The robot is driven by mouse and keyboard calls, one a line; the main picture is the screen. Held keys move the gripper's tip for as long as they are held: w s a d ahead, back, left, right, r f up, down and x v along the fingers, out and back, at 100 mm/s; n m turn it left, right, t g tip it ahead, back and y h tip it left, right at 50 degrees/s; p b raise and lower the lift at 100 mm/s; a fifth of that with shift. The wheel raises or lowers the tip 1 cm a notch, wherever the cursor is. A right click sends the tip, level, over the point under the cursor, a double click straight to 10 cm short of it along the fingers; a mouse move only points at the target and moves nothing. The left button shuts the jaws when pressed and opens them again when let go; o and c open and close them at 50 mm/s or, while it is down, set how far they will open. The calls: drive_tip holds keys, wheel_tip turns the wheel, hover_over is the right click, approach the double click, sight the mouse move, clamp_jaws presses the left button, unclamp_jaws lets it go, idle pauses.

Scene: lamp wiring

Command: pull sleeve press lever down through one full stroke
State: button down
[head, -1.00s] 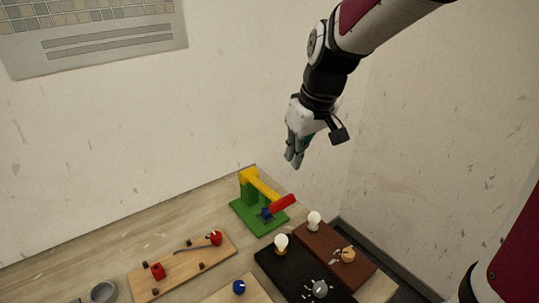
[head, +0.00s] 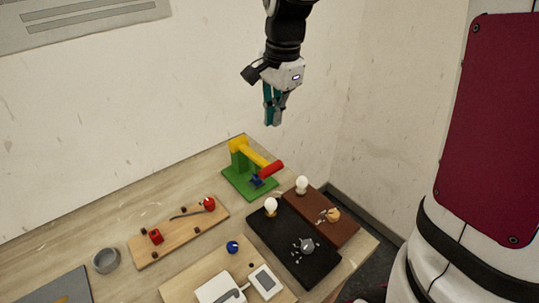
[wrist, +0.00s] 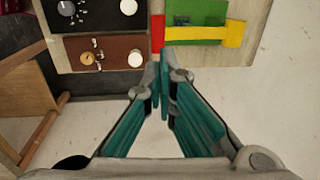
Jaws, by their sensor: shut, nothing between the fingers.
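The sleeve press stands at the back corner of the table. It has a green base (head: 238,180) and post, a yellow lever arm (head: 255,153) and a red handle (head: 271,169). The lever slopes down toward its red handle end, and a small blue part (head: 257,182) sits below it. My gripper (head: 272,122) hangs above the press, fingers down, shut and empty, clear of the lever. In the wrist view the fingertips (wrist: 164,62) appear just below the red handle (wrist: 158,33) and yellow lever (wrist: 195,33), with the green base (wrist: 208,12) beyond.
A black board (head: 279,235) and a brown board (head: 345,229) with white bulbs stand right of the press. A wooden board (head: 182,232) with red parts lies left. A grey cup (head: 106,260) and a white device (head: 222,287) are nearer. The wall is close behind.

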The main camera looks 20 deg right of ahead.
sight(271, 166)
drive_tip(key=f, duration=0.4)
drive_tip(key=w+f+p, duration=0.1)
drive_tip(key=f, duration=0.9)
drive_tip(key=shift+w+a+p, duration=0.25)
drive_tip(key=shift+p, duration=0.05)
drive_tip(key=shift+f+b, duration=0.35)
drive_tip(key=shift+f, duration=0.5)
drive_tip(key=shift+r, duration=0.1)
drive_tip(key=shift+s, duration=0.1)
drive_tip(key=shift+d+r+p, duration=0.1)
drive_tip(key=shift+r+p, duration=0.2)
wheel_tip(271, 166, up, 13)
drive_tip(key=s, duration=0.2)
drive_tip(key=shift+s+d+p, duration=0.25)
drive_tip(key=shift+d+p, duration=0.05)
drive_tip(key=shift+d, duration=0.05)
drive_tip(key=shift+r, duration=0.1)
